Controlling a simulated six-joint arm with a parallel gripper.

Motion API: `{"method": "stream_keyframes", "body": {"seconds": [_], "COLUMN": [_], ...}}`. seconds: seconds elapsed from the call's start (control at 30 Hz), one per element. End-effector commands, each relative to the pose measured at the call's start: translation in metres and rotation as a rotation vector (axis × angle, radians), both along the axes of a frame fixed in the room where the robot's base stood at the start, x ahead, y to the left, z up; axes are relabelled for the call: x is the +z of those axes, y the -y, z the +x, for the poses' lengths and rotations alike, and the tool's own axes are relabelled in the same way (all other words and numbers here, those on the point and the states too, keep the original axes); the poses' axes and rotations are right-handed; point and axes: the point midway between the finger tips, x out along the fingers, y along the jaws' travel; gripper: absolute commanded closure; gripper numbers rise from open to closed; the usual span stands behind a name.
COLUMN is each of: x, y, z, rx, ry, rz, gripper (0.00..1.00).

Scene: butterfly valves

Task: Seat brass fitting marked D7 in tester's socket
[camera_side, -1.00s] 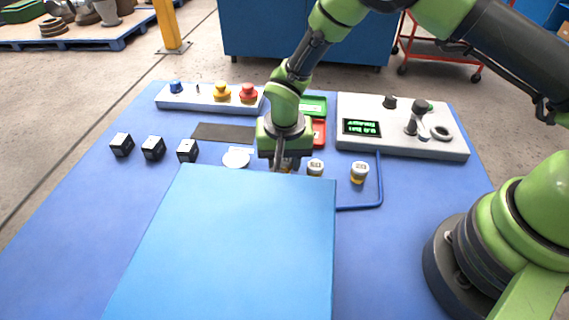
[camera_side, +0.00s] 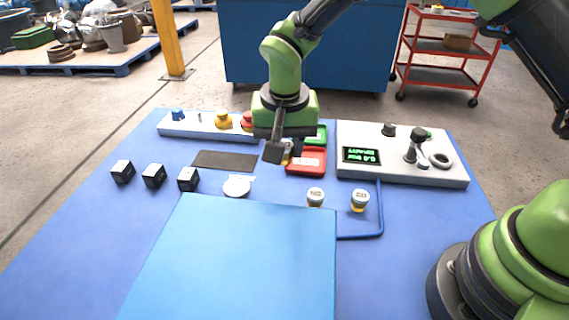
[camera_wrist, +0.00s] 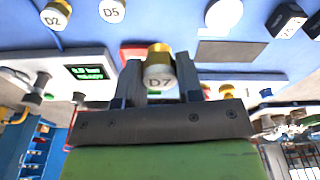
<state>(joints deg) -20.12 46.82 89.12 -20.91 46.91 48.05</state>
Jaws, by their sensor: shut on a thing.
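My gripper (camera_side: 284,155) is shut on a brass fitting with a white cap, and the wrist view shows the cap marked D7 (camera_wrist: 158,75) between my two fingers (camera_wrist: 160,88). In the side view the held fitting (camera_side: 286,158) shows only as a small yellowish bit, mostly hidden by the fingers. The tester (camera_side: 400,172) is a pale panel at the right with a lit green display, a dark knob, a lever piece and a grey ring (camera_side: 440,160). I cannot tell for certain which part is the socket.
Fittings D2 (camera_wrist: 56,14) and D5 (camera_wrist: 112,10) stand on the blue mat inside a blue rail (camera_side: 381,210). A red tray (camera_side: 306,161) and a green tray lie left of the tester. Black cubes (camera_side: 154,176) stand left. A large blue box (camera_side: 235,260) fills the front.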

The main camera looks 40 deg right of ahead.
Motion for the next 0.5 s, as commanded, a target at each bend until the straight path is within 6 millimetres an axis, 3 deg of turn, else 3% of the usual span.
{"method": "stream_keyframes", "body": {"seconds": [0.23, 0.5], "x": [0.047, 0.046], "y": [0.0, 0.058], "z": [0.001, 0.005], "rx": [-0.001, -0.147], "ry": [0.007, 0.0], "rz": [0.003, 0.0], "gripper": [0.93, 0.93]}}
